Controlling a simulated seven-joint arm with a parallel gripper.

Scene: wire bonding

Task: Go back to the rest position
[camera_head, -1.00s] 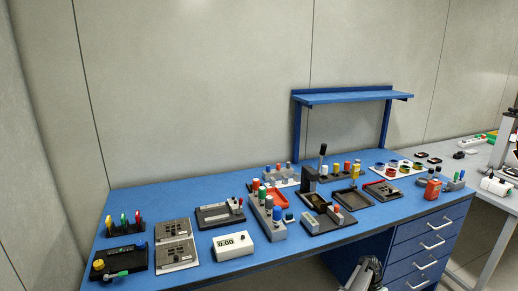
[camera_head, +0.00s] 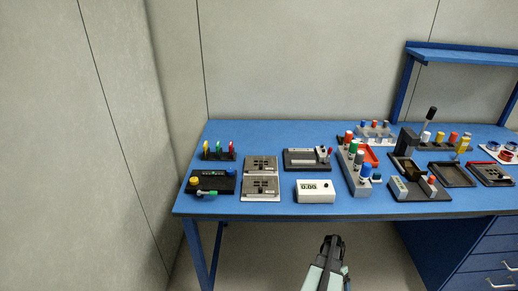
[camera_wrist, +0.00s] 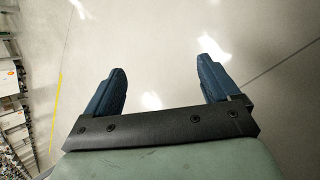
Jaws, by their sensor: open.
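My gripper (camera_head: 332,240) is in front of the blue table, below its front edge in the head view, and apart from everything on it. In the wrist view my gripper (camera_wrist: 161,82) shows two dark blue fingers spread wide with nothing between them. Only bare, shiny floor (camera_wrist: 165,35) lies beyond the fingertips.
The blue table (camera_head: 260,209) carries a white display box (camera_head: 315,191), grey plates (camera_head: 261,188), a black tray (camera_head: 307,159), a grey block with coloured caps (camera_head: 356,170) and a black-handled device (camera_head: 407,145). A drawer unit (camera_head: 480,245) stands at right. A blue shelf (camera_head: 465,58) is behind.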

